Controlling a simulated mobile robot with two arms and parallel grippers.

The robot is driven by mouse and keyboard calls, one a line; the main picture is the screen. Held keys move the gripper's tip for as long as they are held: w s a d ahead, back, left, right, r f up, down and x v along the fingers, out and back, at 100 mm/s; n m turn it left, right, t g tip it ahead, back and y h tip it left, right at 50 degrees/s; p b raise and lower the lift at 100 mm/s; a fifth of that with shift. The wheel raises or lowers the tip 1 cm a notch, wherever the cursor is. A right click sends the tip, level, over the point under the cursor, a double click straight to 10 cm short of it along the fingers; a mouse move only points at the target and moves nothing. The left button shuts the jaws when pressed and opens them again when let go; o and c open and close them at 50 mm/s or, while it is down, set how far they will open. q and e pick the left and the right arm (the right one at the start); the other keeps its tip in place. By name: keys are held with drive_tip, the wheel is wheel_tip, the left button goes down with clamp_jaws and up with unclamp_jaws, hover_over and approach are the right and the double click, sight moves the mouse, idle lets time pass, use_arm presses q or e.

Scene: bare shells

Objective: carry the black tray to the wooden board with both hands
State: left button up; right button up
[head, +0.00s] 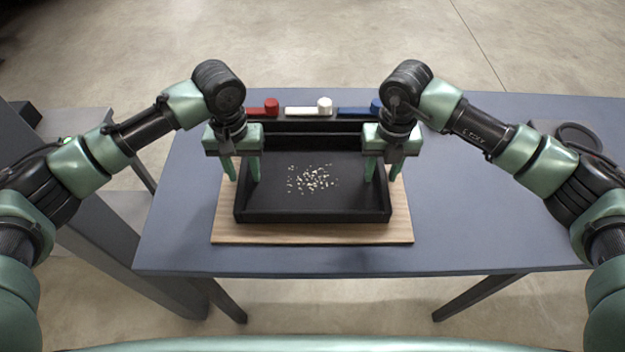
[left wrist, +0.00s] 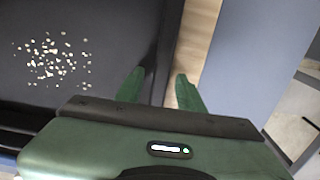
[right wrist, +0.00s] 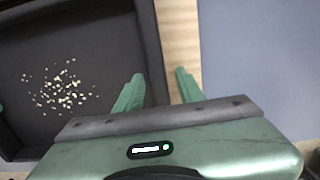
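The black tray (head: 315,216) lies on the wooden board (head: 312,234), whose edge shows at the front and both sides. Small pale bits are scattered on the tray's floor. My left gripper (head: 241,174) is open, with one finger inside and one outside the tray's left wall; in the left wrist view the gripper (left wrist: 160,85) shows a gap around the wall. My right gripper (head: 382,174) is open and straddles the right wall the same way; in the right wrist view (right wrist: 160,85) board shows between wall and outer finger.
Behind the tray, a dark holder (head: 290,126) bears a red item (head: 265,108), a white item (head: 308,108) and a blue item (head: 358,111). The blue-grey table (head: 480,220) is clear to the right of the board. A dark round object (head: 578,137) lies at the far right.

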drive_tip(key=shift+r, duration=0.2)
use_arm(q)
wheel_tip(320, 180, up, 12)
use_arm(e)
wheel_tip(320, 180, up, 12)
drive_tip(key=shift+f, duration=0.15)
idle(0.3)
use_arm(q)
drive_tip(key=shift+s+f, duration=0.1)
use_arm(e)
drive_tip(key=shift+f, duration=0.1)
idle(0.3)
